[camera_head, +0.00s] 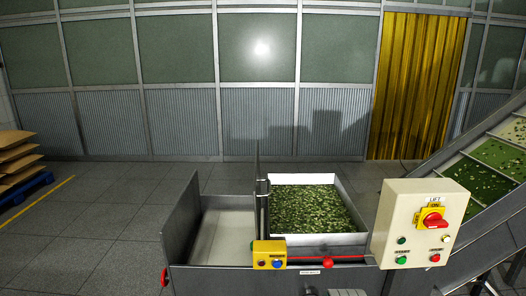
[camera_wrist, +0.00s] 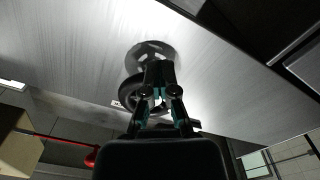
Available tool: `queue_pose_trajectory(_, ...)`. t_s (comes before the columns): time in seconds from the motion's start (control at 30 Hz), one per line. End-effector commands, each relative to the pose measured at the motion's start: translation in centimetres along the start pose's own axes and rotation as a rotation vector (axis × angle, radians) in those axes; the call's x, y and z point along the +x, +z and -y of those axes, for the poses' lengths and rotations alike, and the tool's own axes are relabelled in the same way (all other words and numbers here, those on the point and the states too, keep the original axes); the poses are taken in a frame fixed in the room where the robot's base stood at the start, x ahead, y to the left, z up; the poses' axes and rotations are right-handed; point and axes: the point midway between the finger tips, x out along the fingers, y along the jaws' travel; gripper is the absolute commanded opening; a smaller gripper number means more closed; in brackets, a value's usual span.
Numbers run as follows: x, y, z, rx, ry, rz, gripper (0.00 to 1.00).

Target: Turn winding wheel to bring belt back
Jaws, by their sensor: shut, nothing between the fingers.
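The winding wheel (camera_wrist: 136,94) is a dark, spoked round wheel on a brushed metal panel in the wrist view. My gripper (camera_wrist: 159,72) is shut and empty, with its fingertips in front of the wheel. The fingers cover part of the wheel, and I cannot tell whether they touch it. In the head view, a pale belt surface (camera_head: 227,236) lies in the left bay of the machine. The wheel is not clear in the head view.
A white-walled tray (camera_head: 352,203) of green pieces stands beside the belt bay. A LIFT control box (camera_head: 417,223) is at the right, near a sloping conveyor (camera_head: 492,160). A red knob (camera_head: 328,262) and a yellow button box (camera_head: 269,254) sit at the machine's front.

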Motion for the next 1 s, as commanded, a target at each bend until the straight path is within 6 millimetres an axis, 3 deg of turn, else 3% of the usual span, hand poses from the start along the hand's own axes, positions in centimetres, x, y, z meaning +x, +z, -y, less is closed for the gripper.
queue_pose_trajectory(1.0,0.0,0.1,-2.6,0.0,0.0,0.001,0.0)
